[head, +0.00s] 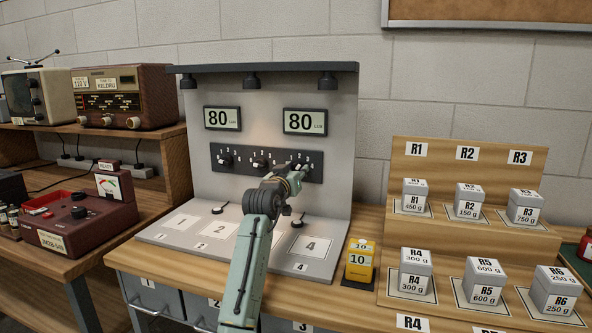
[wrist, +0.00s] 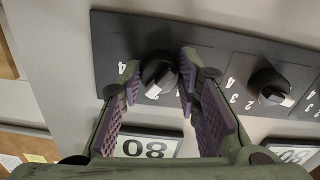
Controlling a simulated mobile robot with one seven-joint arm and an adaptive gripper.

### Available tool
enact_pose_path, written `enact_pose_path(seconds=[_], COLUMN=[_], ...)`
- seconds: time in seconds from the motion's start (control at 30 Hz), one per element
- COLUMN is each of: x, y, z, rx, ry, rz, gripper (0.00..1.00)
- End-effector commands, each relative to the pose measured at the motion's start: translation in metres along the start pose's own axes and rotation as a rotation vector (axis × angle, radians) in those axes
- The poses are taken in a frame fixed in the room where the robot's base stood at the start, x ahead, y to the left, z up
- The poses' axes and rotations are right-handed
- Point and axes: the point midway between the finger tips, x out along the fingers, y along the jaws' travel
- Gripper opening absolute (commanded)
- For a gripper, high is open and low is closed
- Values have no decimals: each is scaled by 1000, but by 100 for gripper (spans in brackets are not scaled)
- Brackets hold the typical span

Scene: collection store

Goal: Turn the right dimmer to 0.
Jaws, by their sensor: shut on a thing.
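The right dimmer (wrist: 158,70) is a round black knob with a white mark, at one end of the dark dimmer strip (head: 235,168). My gripper (wrist: 160,78) is shut on this knob, one finger on each side. The wrist view is upside down; there the knob's white mark points down, and the 4 shows to its left. In the head view my gripper (head: 298,178) reaches the strip's right end and largely hides the knob. The right display (head: 305,121) and the left display (head: 222,118) both read 80.
A middle dimmer (wrist: 270,86) sits beside my gripper, and a left dimmer (head: 225,160) farther off. Numbered pads lie on the grey base below, pad 4 (head: 311,247) at right. A yellow block (head: 360,258) and several weight boxes stand to the right.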

Motion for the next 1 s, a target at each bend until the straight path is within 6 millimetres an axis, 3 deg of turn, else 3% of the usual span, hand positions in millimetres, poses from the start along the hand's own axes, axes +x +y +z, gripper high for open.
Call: enact_pose_path(seconds=[1.0], x=[0], y=[2], z=[-3], rx=[-948], ry=[-3], rz=[-1], gripper=[2])
